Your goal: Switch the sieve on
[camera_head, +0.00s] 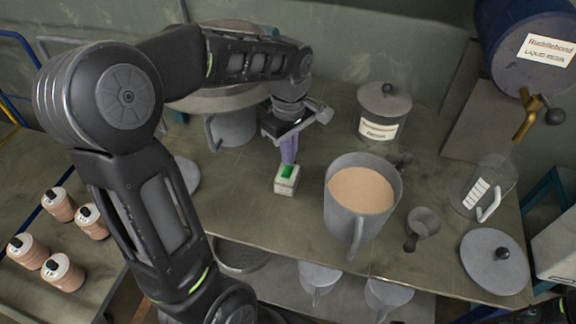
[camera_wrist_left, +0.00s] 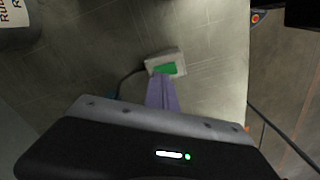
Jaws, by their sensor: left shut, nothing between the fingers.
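A small pale switch box (camera_head: 286,186) with a green switch (camera_head: 288,171) lies on the bench in the head view. In the left wrist view the switch box (camera_wrist_left: 178,57) and its green face (camera_wrist_left: 166,69) show just beyond the fingertips, with a dark cable at its left. My left gripper (camera_head: 289,160) points down with its purple fingers shut and empty. Its tips are at the green switch; I cannot tell whether they touch it. What looks like the sieve, a wide round metal body (camera_head: 212,101), stands behind my left arm, which partly hides it. My right gripper is out of view.
A large jug of tan powder (camera_head: 338,215) stands right of the switch box. A lidded pot (camera_head: 382,110), a small cup (camera_head: 423,222), a clear jug (camera_head: 483,187) and a loose lid (camera_head: 490,262) are farther right. A grey pail (camera_head: 234,127) stands under the round body.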

